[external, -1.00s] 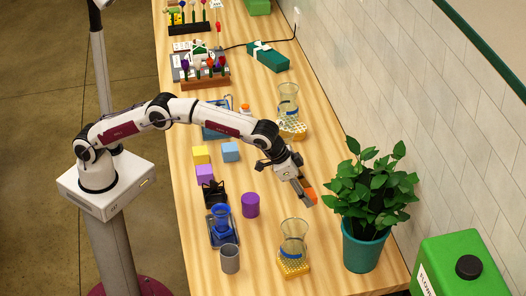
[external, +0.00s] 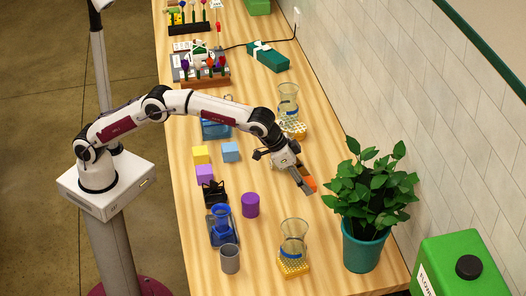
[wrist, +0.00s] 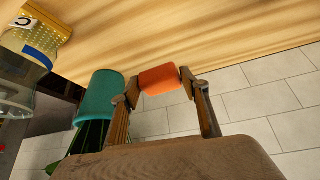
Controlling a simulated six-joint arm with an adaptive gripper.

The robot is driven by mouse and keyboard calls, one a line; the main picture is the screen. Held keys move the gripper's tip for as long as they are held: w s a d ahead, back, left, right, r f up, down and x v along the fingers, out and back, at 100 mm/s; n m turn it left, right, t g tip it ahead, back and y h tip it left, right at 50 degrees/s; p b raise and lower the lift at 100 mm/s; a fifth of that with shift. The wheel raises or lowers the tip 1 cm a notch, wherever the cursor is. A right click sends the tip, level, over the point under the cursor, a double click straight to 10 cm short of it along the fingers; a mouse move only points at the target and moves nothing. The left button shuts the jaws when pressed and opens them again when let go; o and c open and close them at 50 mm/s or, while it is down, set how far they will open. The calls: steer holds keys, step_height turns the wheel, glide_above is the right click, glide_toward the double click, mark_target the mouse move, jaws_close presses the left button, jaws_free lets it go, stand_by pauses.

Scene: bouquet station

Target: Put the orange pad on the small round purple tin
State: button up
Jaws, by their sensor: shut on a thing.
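My gripper (external: 305,187) is shut on the orange pad (wrist: 159,79), which sits between its two fingertips in the wrist view. The orange pad also shows at the gripper's end in the external view (external: 310,183), held above the table near its right side. The small round purple tin (external: 250,205) stands upright on the table, to the left of and nearer the camera than my gripper. Nothing rests on its top. The tin is not seen in the wrist view.
A leafy plant in a teal pot (external: 364,247) stands just right of my gripper. A glass vessel (external: 293,240) on a yellow mat (external: 292,267) stands in front. Blue, yellow and purple blocks (external: 204,174), a black holder (external: 214,194) and a grey cup (external: 229,258) are left.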

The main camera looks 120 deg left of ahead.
steer(key=s+d+r, duration=0.2)
steer(key=s+r, duration=0.6)
steer(key=s, duration=0.1)
steer(key=s+d+f+m+h, duration=0.2)
steer(key=s+d+f+m, duration=0.2)
steer(key=s, duration=0.4)
steer(key=shift+s+d+f, duration=0.35)
steer(key=shift+d, duration=0.35)
steer(key=shift+w+m+t, duration=0.1)
steer(key=shift+m+t, duration=0.2)
steer(key=shift+m, duration=0.1)
steer(key=shift+c, duration=0.2)
glide_above(247, 197)
steer(key=shift+f, duration=3.1)
